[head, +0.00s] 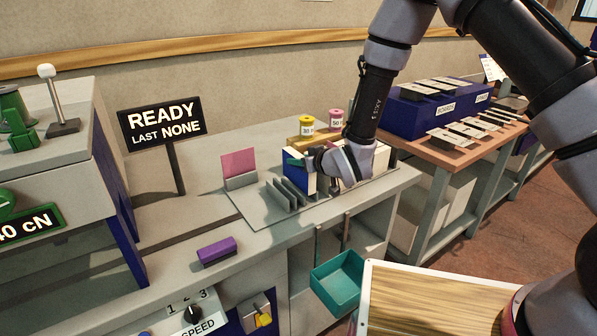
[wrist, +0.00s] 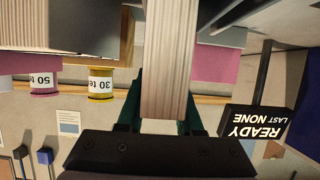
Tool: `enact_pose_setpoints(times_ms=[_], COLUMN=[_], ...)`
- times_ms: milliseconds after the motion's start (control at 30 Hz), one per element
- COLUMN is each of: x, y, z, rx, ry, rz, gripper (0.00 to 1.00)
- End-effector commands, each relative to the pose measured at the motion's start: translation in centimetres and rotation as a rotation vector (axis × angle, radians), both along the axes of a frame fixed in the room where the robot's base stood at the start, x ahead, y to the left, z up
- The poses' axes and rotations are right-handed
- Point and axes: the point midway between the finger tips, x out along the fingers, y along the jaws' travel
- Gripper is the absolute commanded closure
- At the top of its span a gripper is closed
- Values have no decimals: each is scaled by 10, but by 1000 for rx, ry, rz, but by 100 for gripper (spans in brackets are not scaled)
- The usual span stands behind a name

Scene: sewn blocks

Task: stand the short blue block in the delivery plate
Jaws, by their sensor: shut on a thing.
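The short blue block (head: 300,183) shows a blue face and pale edges in the head view, upright at the far part of a flat grey plate (head: 249,212). My gripper (wrist: 163,112) has its teal fingers shut on a pale, finely striped block, which appears to be this one. In the head view my gripper hides part of it. I cannot tell whether its lower edge touches the plate. Upright grey fins (head: 287,192) stand on the plate just left of the block. Which part is the delivery plate is not marked.
A pink board (head: 238,163) stands in a grey holder left of the fins. A purple block (head: 216,250) lies on the bench front. Yellow (head: 306,125) and pink (head: 336,119) spools stand behind my gripper. A teal bin (head: 338,283) hangs below the bench edge.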

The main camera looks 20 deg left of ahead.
Motion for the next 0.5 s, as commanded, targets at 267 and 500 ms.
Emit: enact_pose_setpoints(times_ms=[267,500], x=[0,0], y=[0,0], z=[-35,-35], rx=[-1,0], ry=[-1,0], rz=[0,0], gripper=[100,100])
